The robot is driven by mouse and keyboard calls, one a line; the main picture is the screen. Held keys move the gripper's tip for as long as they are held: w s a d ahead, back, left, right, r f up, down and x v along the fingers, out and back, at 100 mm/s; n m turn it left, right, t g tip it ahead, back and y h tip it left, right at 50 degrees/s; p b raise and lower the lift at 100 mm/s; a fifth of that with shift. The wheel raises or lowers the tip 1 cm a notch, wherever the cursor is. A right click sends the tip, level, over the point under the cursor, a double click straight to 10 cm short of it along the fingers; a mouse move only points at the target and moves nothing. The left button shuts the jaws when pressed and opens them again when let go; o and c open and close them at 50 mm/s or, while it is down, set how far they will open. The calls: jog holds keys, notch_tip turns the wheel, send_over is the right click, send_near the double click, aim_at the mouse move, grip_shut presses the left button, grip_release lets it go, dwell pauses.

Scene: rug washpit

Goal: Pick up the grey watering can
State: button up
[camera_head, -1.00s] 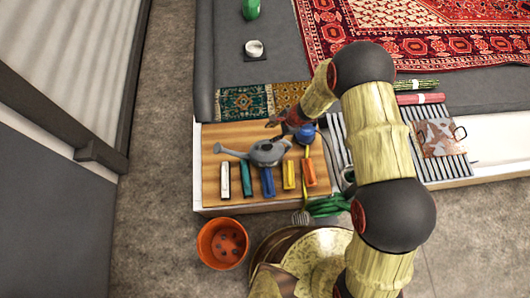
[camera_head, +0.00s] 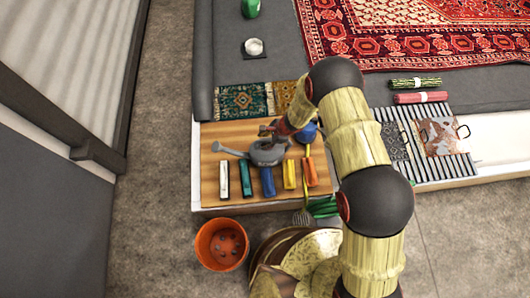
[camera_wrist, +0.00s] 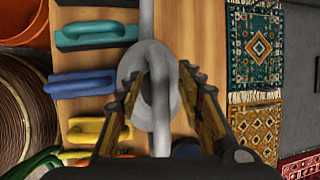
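The grey watering can (camera_head: 268,154) stands on the wooden board (camera_head: 208,183), its spout pointing left in the head view. In the wrist view the can (camera_wrist: 148,53) is directly below my gripper (camera_wrist: 160,84), and its handle bar runs between the two fingers. My gripper also shows in the head view (camera_head: 270,131), just above the can. The fingers are apart, one on each side of the handle, with gaps visible. I cannot tell whether either finger touches the can.
A row of several coloured-handled tools, including a blue one (camera_head: 267,182) and an orange one (camera_head: 310,172), lies in front of the can. A blue round thing (camera_head: 306,132) is close on the right. Small rugs (camera_head: 244,101) lie behind. An orange pot (camera_head: 221,244) stands on the floor.

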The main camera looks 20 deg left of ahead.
jog(key=shift+r, duration=0.1)
jog(key=shift+c, duration=0.6)
jog(key=c, duration=0.7)
grip_shut()
jog(key=shift+w, duration=0.1)
